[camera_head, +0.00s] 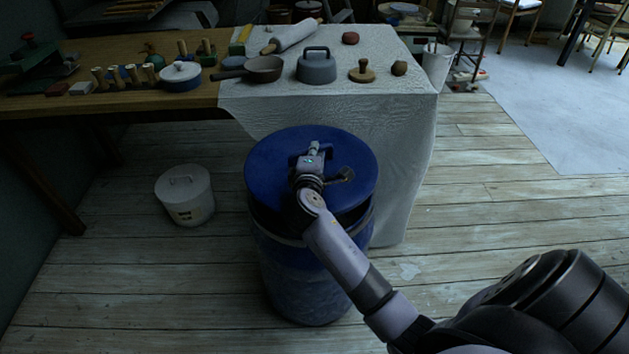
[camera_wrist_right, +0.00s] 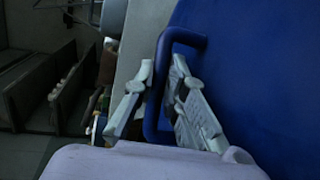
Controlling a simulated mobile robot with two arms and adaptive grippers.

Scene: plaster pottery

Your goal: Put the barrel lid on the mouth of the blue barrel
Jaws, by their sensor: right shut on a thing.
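The blue barrel lid (camera_head: 270,165) is a round disc with a loop handle (camera_wrist_right: 152,125). In the head view it lies over the top of the blue barrel (camera_head: 300,275) and hides the mouth. A dark band shows beneath its front edge, and I cannot tell whether the lid touches the rim or hangs just above it. My right gripper (camera_head: 313,151) reaches down onto the lid's handle. In the right wrist view its two fingers (camera_wrist_right: 163,65) stand on either side of the handle bar, shut on it. My left gripper is not in view.
The wooden floor on the right is clear.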

